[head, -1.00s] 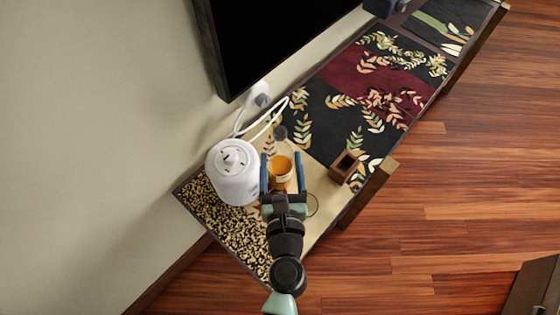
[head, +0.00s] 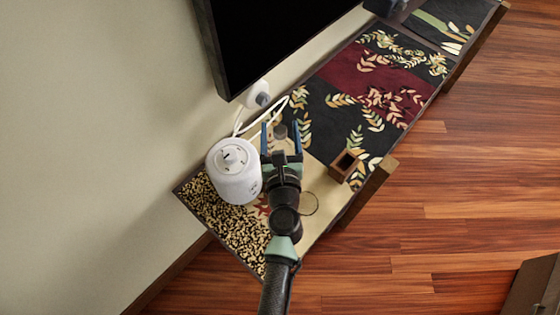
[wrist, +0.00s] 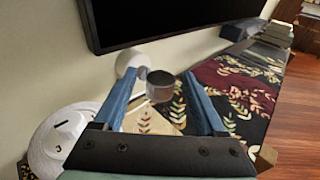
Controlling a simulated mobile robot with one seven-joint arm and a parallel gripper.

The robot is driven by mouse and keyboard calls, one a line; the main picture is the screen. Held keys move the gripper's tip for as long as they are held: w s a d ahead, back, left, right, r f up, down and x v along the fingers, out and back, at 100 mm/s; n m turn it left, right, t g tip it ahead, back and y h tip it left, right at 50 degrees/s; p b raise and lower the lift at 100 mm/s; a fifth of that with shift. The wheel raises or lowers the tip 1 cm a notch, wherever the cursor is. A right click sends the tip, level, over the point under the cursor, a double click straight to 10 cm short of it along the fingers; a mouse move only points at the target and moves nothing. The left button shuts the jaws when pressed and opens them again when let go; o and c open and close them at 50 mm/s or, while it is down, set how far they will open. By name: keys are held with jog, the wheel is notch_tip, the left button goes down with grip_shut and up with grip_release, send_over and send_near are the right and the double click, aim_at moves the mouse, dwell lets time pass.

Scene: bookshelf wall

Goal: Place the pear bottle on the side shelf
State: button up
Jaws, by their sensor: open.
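A small round thing with a dark grey cap (head: 280,131) stands on the long low shelf (head: 330,123); it may be the pear bottle, but its body is hard to make out. In the wrist view the grey cap (wrist: 160,86) shows between and just beyond the two blue fingers. My gripper (head: 281,126) is open around it in the head view, and I cannot tell whether the fingers touch it. The orange cup seen earlier is hidden by my gripper and arm. I cannot tell which part is the side shelf.
A white rounded appliance (head: 233,172) stands close left of my gripper. A brown open box (head: 345,165) stands to the right. A black screen (head: 280,40) hangs above the wall side. A white gadget (head: 258,95) with a cable sits behind. The patterned shelf further right is mostly clear.

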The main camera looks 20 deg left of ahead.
jog(key=shift+c, duration=0.2)
grip_shut()
dwell(0.9)
jog(key=shift+r, duration=0.2)
